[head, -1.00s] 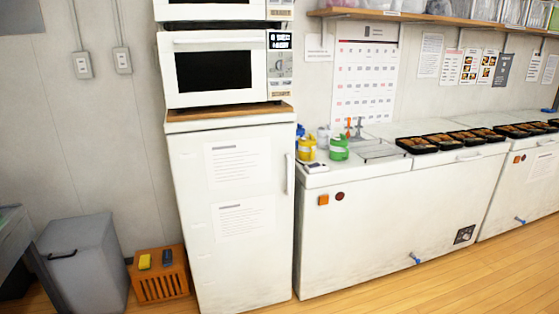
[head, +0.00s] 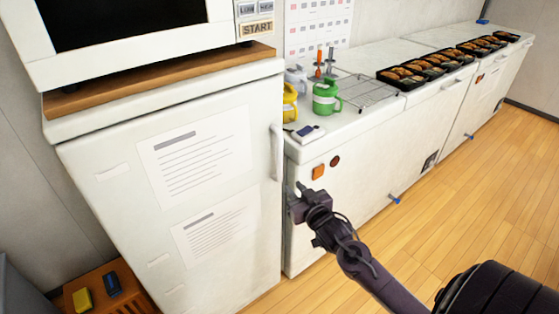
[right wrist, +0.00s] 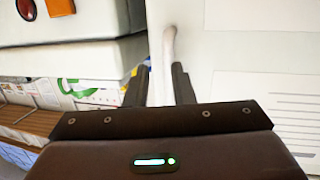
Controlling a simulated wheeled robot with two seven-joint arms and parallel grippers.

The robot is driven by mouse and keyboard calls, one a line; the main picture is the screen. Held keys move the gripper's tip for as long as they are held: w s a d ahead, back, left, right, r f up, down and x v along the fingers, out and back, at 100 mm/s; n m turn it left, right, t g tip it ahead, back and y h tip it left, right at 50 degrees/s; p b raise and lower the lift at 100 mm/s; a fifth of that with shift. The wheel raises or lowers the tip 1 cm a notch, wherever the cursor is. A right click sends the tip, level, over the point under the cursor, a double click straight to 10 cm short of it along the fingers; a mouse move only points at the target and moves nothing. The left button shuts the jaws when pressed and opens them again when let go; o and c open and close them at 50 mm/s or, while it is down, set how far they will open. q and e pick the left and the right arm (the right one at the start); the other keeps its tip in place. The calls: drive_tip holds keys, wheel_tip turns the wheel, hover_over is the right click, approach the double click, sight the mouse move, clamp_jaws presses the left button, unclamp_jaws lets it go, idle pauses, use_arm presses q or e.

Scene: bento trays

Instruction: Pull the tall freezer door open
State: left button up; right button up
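The tall white freezer (head: 130,215) stands at the left in the head view, its door shut. Two printed sheets are on the door. Its white vertical handle (head: 277,152) is at the door's right edge. My right gripper (head: 296,192) is just below and to the right of the handle in the head view. In the right wrist view the two dark fingers (right wrist: 160,72) are apart and empty. The handle (right wrist: 169,45) shows ahead of the fingertips, roughly in line with the gap; contact cannot be made out. My left gripper is not in view.
A microwave (head: 130,28) stands on a wooden board (head: 160,82) on the freezer. The low chest freezer (head: 350,190) stands right of it, with a green mug (head: 325,98), wire rack and food trays on top. An orange crate (head: 95,288) is at lower left. Wooden floor at right is clear.

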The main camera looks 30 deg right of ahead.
drive_tip(key=t, duration=0.2)
approach(281, 155)
drive_tip(key=w, duration=0.4)
drive_tip(key=shift+w+d+r, duration=0.1)
drive_tip(key=shift+d+r, duration=0.15)
drive_tip(key=shift+d, duration=0.1)
drive_tip(key=w, duration=0.6)
drive_tip(key=shift+w+d+f, duration=0.2)
drive_tip(key=shift+w+d, duration=0.1)
drive_tip(key=shift+d, duration=0.05)
drive_tip(key=shift+c, duration=0.2)
clamp_jaws()
drive_tip(key=shift+p, duration=0.3)
